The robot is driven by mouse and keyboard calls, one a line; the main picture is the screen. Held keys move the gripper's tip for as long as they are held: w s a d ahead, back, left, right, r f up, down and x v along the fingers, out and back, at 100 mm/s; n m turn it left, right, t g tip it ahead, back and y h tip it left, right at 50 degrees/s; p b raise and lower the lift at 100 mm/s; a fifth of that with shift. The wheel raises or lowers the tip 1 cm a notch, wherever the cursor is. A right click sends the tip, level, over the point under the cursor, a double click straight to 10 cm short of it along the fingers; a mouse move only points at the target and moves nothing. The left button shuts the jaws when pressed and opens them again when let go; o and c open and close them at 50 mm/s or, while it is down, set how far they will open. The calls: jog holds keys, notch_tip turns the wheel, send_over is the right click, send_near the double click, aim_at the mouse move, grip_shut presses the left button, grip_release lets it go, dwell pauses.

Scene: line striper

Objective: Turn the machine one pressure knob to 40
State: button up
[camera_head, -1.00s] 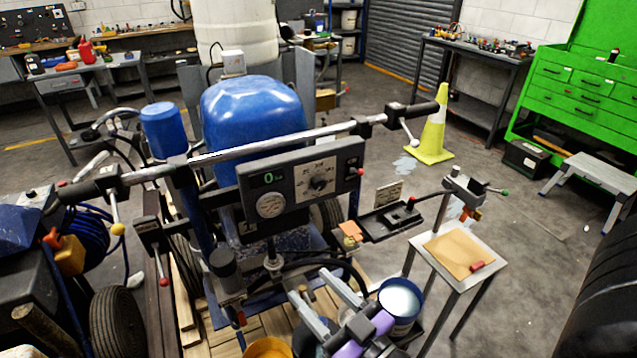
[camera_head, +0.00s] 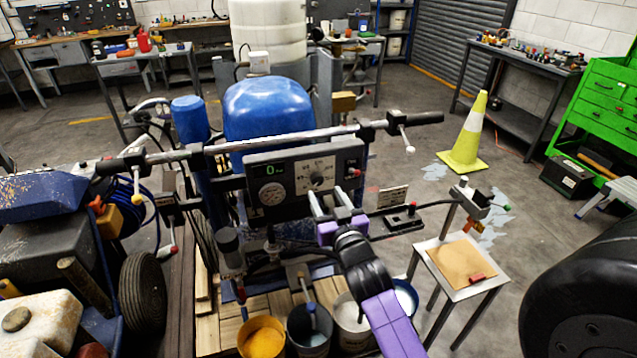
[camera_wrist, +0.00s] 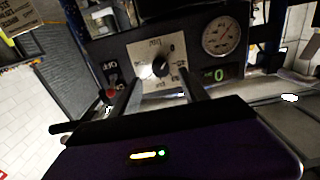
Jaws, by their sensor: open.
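The machine's dark control panel (camera_head: 300,160) faces me below the handlebar. It carries a black pressure knob (camera_head: 317,180) on a pale dial plate, a round gauge (camera_head: 272,193) and a green display reading 0 (camera_head: 275,170). My gripper (camera_head: 327,191) is open and empty, its fingers pointing at the panel just below and right of the knob. In the wrist view the panel appears upside down. There the knob (camera_wrist: 160,69) shows between the two spread fingers, beyond their tips (camera_wrist: 158,80). I see no contact. The dial's numbers are too small to read surely.
The handlebar (camera_head: 290,141) crosses above the panel. A red button (camera_head: 356,172) and an off-marked switch (camera_wrist: 112,75) sit on the panel. Paint buckets (camera_head: 262,337) stand below. A small table (camera_head: 455,290) and a yellow cone (camera_head: 468,145) are to the right.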

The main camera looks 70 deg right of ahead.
aim_at(318, 182)
jog(key=p+x, duration=0.1)
jog(key=x, duration=0.5)
jog(key=shift+w+p, duration=0.1)
jog(key=shift+p, duration=0.2)
grip_shut()
